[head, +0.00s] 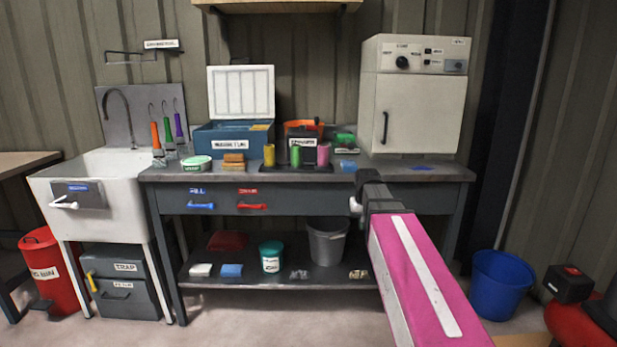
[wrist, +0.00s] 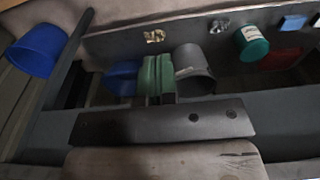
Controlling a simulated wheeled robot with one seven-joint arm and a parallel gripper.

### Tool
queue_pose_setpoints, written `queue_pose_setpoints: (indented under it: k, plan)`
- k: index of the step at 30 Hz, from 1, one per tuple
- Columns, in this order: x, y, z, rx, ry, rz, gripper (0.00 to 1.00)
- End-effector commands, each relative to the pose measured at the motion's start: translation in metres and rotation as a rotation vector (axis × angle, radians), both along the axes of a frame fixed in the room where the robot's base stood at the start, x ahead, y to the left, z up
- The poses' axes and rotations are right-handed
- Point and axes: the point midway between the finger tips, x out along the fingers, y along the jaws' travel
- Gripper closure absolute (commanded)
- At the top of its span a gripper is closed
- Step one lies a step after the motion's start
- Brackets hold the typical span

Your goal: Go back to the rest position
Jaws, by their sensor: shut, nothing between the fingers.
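My gripper (head: 368,178) is at the end of my pink arm in the head view, at the right part of the workbench's front edge. In the wrist view its dark fingers (wrist: 168,98) are close together and hold nothing. The fingertips are small and dark, so their exact distance from the bench cannot be told. A green shape (wrist: 152,76) and a blue shape (wrist: 122,78) show just beyond the fingers; what they are is unclear.
The workbench (head: 430,173) carries a blue case (head: 215,140), colored rollers and a white oven (head: 420,105). Its lower shelf holds a grey bucket (head: 327,243) and a teal tub (head: 271,258). A blue bucket (head: 500,283) stands right. A sink (head: 95,180) stands left.

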Motion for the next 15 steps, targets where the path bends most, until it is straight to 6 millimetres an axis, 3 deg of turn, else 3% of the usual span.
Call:
queue_pose_setpoints:
  k: [3, 15]
  plan:
    - [-0.024, 0.0, -0.042, 0.0, 0.019, 0.0, 1.0]
    - [-0.101, 0.0, -0.157, 0.0, 0.069, 0.0, 1.0]
